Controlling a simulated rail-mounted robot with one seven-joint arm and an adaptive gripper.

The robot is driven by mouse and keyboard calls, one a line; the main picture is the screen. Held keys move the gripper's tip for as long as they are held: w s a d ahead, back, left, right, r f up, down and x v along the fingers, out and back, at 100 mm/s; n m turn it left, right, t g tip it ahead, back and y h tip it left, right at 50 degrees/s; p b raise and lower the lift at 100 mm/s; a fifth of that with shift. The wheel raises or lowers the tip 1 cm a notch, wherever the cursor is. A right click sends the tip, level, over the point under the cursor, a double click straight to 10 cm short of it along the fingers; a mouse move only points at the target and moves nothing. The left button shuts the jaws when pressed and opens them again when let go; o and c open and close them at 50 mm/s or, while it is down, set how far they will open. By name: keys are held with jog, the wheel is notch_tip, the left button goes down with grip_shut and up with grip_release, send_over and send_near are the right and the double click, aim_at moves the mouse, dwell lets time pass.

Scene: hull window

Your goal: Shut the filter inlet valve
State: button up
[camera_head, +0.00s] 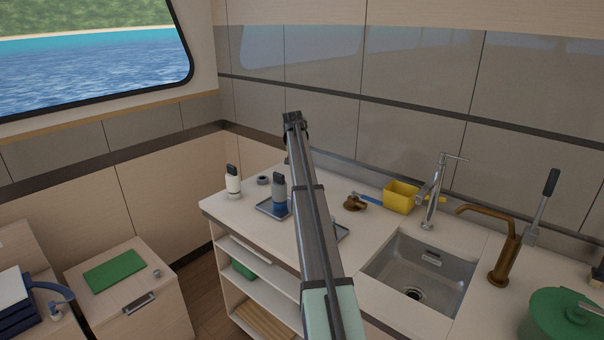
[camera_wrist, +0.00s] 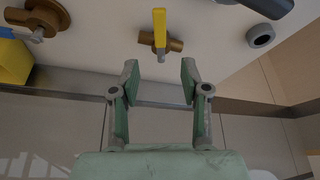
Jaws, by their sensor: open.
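A brass valve (camera_wrist: 175,44) with a yellow lever (camera_wrist: 159,27) sits on the counter in the wrist view. The lever lies crosswise to the brass body in the picture; I cannot tell whether it stands up. My gripper (camera_wrist: 160,82) is open and empty, its two fingers just below the valve in the picture and apart from it. A second brass fitting (camera_wrist: 47,17) is at the upper left of the wrist view; in the head view it shows with a blue handle (camera_head: 368,198). My arm hides the yellow-lever valve in the head view. No label names either valve.
A yellow box (camera_head: 401,196) stands right of the blue-handled fitting. The sink (camera_head: 419,274) and tap (camera_head: 434,198) are right. The wall closes the back.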

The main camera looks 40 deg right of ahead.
jog(key=shift+v, duration=0.95)
